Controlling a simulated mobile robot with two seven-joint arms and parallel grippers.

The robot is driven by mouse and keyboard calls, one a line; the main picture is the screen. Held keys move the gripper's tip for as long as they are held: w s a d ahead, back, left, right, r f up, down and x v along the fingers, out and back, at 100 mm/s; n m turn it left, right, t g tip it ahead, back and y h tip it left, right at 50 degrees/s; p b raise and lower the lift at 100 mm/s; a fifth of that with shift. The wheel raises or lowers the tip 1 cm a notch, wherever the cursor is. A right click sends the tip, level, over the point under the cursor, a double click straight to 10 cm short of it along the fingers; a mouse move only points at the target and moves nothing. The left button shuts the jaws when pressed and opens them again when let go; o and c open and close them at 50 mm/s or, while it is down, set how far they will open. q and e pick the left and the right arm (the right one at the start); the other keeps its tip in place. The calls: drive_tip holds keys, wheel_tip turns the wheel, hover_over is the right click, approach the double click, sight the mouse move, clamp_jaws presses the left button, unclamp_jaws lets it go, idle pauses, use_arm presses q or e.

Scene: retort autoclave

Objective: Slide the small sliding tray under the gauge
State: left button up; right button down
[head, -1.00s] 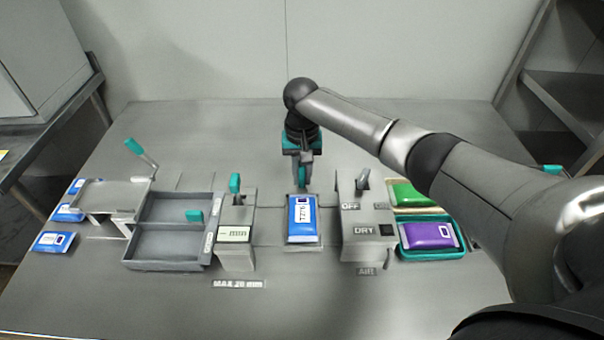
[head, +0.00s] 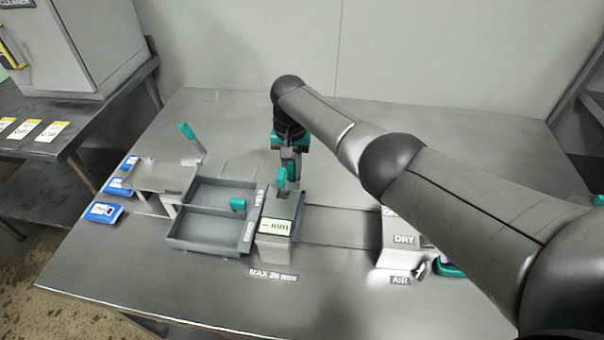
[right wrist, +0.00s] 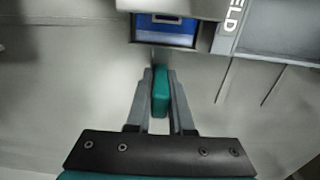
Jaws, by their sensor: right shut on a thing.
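The small sliding tray (right wrist: 165,44) carries a blue pouch (right wrist: 162,28) in the right wrist view. Its far part goes out of sight beneath the grey body of the gauge (right wrist: 170,7). My right gripper (right wrist: 160,74) is shut on the tray's teal handle (right wrist: 160,97). In the head view the gauge (head: 275,247), with its lit display and teal lever, hides the tray and pouch. My right gripper (head: 291,166) is just behind the gauge there. My left gripper is not in view.
A grey two-compartment bin (head: 207,242) stands left of the gauge, its divider labelled on the right rim. A raised stand (head: 160,177) and several blue pouches (head: 103,212) are further left. The dry/air unit (head: 403,240) is right, partly behind my arm. The track between is bare.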

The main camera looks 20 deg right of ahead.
drive_tip(key=shift+w+a+r, duration=0.15)
drive_tip(key=shift+a, duration=0.05)
drive_tip(key=c, duration=0.8)
unclamp_jaws()
drive_tip(key=shift+a, duration=0.1)
drive_tip(key=shift+r, duration=0.15)
wheel_tip(320, 180, up, 13)
drive_tip(key=p, duration=0.4)
drive_tip(key=shift+r+p, duration=0.15)
drive_tip(key=shift+p, duration=0.2)
drive_tip(key=shift+r, duration=0.75)
